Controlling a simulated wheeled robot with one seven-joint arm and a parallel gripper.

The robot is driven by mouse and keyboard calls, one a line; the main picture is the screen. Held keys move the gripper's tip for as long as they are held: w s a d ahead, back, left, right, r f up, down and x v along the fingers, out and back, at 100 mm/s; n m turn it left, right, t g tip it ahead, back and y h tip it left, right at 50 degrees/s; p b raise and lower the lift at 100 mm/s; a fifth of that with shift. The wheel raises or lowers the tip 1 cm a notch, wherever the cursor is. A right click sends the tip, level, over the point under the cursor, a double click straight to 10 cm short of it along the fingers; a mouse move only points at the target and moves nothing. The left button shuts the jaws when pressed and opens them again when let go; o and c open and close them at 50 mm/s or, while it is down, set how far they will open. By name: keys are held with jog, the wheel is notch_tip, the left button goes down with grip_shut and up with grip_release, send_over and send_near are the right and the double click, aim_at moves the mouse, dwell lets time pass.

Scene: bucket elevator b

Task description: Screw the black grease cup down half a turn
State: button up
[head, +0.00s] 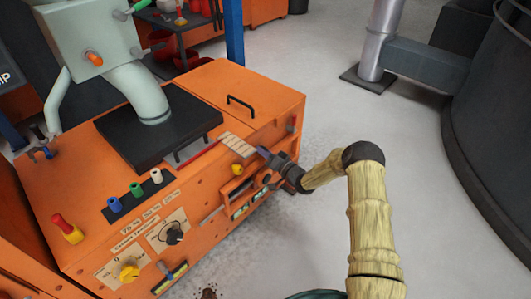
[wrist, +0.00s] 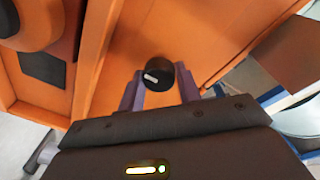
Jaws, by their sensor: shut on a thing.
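The black grease cup (wrist: 157,74) shows in the wrist view as a short round black cap with a white mark on its face, against an orange panel. My gripper (wrist: 159,88) has one purple-grey finger on each side of the cup and is shut on it. In the head view my gripper (head: 265,155) is at the right end of the orange machine (head: 262,92), beside its front face. The cup cannot be made out there, and the arm's end covers that area.
A yellow knob (head: 238,170) is just left of my gripper. A black dial knob (head: 172,233) and a yellow dial knob (head: 130,271) are further along the front. A black handle (head: 240,104) stands on top. Grey floor (head: 310,60) is open to the right.

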jog(key=shift+d, duration=0.1)
jog(key=o, duration=1)
jog(key=shift+c, duration=0.2)
jog(key=p+v, duration=0.4)
jog(key=v, duration=1.3)
jog(key=shift+s+p, duration=0.25)
jog(key=shift+p, duration=0.15)
jog(key=shift+w, duration=0.1)
